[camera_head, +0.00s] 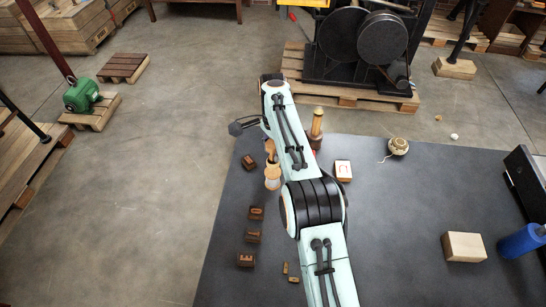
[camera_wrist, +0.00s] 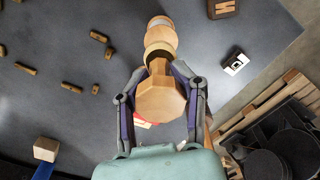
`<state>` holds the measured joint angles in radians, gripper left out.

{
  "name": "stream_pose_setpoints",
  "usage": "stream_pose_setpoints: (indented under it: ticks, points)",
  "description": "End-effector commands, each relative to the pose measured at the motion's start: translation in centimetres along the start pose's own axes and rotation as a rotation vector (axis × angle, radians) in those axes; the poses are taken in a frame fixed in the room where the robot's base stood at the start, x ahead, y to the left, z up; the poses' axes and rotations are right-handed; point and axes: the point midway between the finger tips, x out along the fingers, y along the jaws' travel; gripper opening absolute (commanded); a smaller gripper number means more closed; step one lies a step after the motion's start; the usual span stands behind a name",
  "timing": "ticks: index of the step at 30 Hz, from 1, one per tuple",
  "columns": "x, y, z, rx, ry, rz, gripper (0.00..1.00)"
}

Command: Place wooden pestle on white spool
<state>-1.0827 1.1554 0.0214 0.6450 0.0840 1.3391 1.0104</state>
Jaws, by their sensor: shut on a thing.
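The wooden pestle (camera_head: 270,156) is upright or nearly so at the left of my arm in the head view. In the wrist view the pestle (camera_wrist: 160,101) shows its faceted end close to the camera, between the fingers of my gripper (camera_wrist: 160,78), which is shut on it. The white spool (camera_head: 272,183) stands on the dark mat directly below the pestle. In the wrist view a pale edge of the spool (camera_wrist: 160,22) shows beyond the pestle's far end. I cannot tell whether pestle and spool touch. My gripper is mostly hidden behind my arm in the head view.
Dark brown letter blocks (camera_head: 257,213) line the left of the mat (camera_head: 390,225). A plain wooden block (camera_head: 464,247) and blue bottle (camera_head: 521,241) are farther right.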

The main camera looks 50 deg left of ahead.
Motion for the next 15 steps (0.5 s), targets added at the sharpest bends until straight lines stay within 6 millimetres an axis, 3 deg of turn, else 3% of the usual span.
stream_pose_setpoints:
  ticks: [6,15]
  points:
    - [3.1,-0.1,-0.1,-0.001,0.000,0.001,0.00]
    - [3.3,-0.1,-0.1,0.000,0.000,0.000,0.00]
